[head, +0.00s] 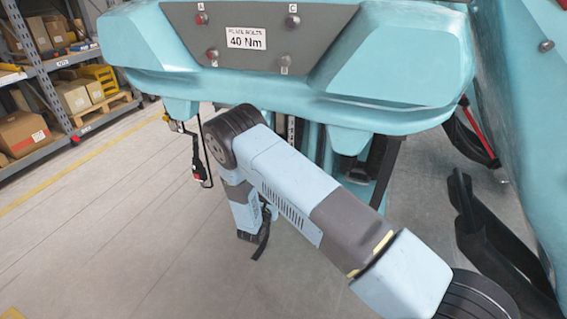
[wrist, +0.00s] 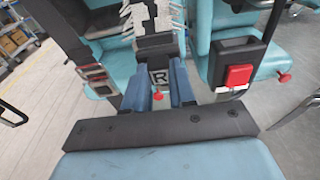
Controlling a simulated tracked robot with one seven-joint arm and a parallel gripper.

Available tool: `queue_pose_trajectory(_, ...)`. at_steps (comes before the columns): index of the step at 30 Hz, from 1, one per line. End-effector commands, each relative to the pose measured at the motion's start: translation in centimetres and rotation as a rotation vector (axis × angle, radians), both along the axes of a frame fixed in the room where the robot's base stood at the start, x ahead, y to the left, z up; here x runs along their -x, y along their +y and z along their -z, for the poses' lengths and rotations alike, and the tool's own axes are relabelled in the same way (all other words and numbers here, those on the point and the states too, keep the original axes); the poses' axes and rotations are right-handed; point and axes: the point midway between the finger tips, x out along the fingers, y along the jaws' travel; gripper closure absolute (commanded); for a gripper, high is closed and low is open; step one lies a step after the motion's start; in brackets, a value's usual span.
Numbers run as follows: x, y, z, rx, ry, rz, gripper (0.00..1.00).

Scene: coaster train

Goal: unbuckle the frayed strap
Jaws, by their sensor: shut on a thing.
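In the wrist view, the frayed strap (wrist: 150,22) is black with pale, ragged edges and hangs at the top centre. My gripper (wrist: 161,80) has its two blue fingers closed around the dark lower part of this strap, where a label with an R shows. A small red knob (wrist: 158,96) shows between the fingers. A dark buckle with a red button (wrist: 238,75) is to the right, apart from my fingers. In the head view my fingertips are hidden, and a short black strap end (head: 262,240) shows by my wrist.
The teal seat row (head: 400,60) hangs above and behind my arm, with a grey panel reading 40 Nm (head: 246,38). Another belt with a red part (head: 197,178) hangs left. Shelves with boxes (head: 60,70) stand far left. The left floor is clear.

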Motion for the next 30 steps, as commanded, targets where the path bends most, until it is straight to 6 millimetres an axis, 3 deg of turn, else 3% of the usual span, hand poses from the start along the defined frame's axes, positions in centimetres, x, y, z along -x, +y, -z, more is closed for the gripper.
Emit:
queue_pose_trajectory(17, 0.0, 0.0, 5.7, 0.001, 0.000, 0.000, 1.00)
queue_pose_trajectory(18, 0.0, 0.0, 5.9, 0.000, 0.000, 0.000, 0.74)
queue_pose_trajectory(27, 0.0, 0.0, 5.7, 0.000, 0.000, 0.000, 0.46)
queue_pose_trajectory(30, 0.0, 0.0, 5.7, 0.000, 0.000, 0.000, 0.45)
